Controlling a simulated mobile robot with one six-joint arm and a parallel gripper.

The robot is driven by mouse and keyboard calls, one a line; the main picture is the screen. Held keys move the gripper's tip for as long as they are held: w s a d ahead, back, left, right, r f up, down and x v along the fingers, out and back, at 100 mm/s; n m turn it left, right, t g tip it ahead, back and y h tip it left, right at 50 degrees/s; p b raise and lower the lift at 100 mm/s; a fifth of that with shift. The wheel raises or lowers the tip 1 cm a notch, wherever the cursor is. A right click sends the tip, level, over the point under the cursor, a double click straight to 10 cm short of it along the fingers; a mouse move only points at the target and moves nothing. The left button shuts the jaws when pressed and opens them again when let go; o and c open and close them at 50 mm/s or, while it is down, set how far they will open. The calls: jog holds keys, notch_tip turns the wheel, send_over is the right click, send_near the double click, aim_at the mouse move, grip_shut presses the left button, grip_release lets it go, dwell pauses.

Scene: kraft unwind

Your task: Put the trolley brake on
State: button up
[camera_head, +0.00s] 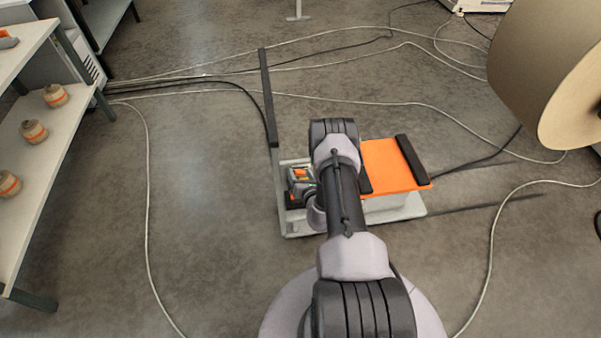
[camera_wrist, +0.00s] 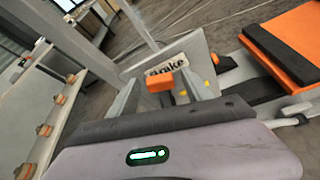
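The trolley has a pale grey deck (camera_head: 410,207) and a tall upright with a dark bar (camera_head: 267,98) at its left end. In the wrist view a pale plate with a "Brake" label (camera_wrist: 168,65) stands straight ahead. An orange brake handle (camera_wrist: 160,83) on a dark stem sits in front of this plate. My gripper (camera_wrist: 160,80) is open, with one finger on each side of the orange handle and visible gaps between. I cannot tell whether it touches the handle. In the head view my arm partly covers the trolley, and the gripper is small at its left end.
An orange slab with black end bars (camera_head: 390,165) rests on the trolley. A shelf (camera_head: 40,170) with several tan rolls stands at left. A large kraft roll (camera_head: 530,70) is at upper right. Several cables (camera_head: 148,200) cross the floor. Open floor lies left of the trolley.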

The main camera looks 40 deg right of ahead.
grip_shut()
dwell(1.3)
